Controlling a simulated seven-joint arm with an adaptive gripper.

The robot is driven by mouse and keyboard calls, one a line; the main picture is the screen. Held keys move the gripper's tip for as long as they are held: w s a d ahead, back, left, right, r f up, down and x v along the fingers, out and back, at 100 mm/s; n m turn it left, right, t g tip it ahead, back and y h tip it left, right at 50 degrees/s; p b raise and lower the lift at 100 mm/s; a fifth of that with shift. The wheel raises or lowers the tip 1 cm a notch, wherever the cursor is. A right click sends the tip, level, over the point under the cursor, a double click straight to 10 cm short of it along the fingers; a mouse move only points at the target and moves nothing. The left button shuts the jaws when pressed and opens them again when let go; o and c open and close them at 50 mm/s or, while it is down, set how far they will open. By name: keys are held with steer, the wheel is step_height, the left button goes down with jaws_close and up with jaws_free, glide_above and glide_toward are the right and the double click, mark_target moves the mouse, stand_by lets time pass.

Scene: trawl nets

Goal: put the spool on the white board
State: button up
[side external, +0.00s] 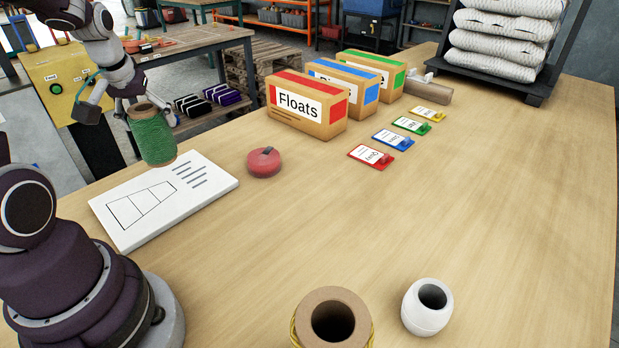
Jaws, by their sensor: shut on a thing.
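A spool of green twine (153,138) with a tan core stands nearly upright, tilted slightly. My gripper (128,104) is shut on the spool near its upper rim, coming from the upper left. The white board (215,183) lies flat at the left of the table, with a drawn net outline and several dark lines on it. The spool's lower end overlaps the board's far edge in the picture. Whether it touches the board or hangs above it I cannot tell.
A red round tape-like item (264,162) lies right of the board. Boxes, including the Floats box (306,106), and several coloured tags (371,157) stand beyond. A twine-wound tube (333,322) and a white hollow float (427,307) are at the front. The table's middle is clear.

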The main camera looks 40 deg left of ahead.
mark_target(149, 156)
steer(key=shift+s+a+f+n, duration=0.25)
steer(key=shift+s+a, duration=0.15)
steer(key=shift+a, duration=0.1)
steer(key=shift+s+a+f+n, duration=0.25)
steer(key=shift+s+a, duration=0.15)
steer(key=shift+a, duration=0.05)
step_height(149, 156, down, 6)
steer(key=shift+f, duration=0.25)
steer(key=shift+f, duration=0.1)
steer(key=o, duration=1.2)
steer(key=shift+o, duration=0.2)
steer(key=v, duration=1.1)
steer(key=shift+w+d+r, duration=0.15)
steer(key=shift+r, duration=0.3)
steer(key=d+r+m+t+h, duration=0.2)
steer(key=d+m, duration=0.9)
steer(key=d, duration=0.8)
steer(key=shift+w+d+r+t+h, duration=0.25)
steer(key=shift+w+t+h, duration=0.15)
steer(key=shift+h, duration=0.4)
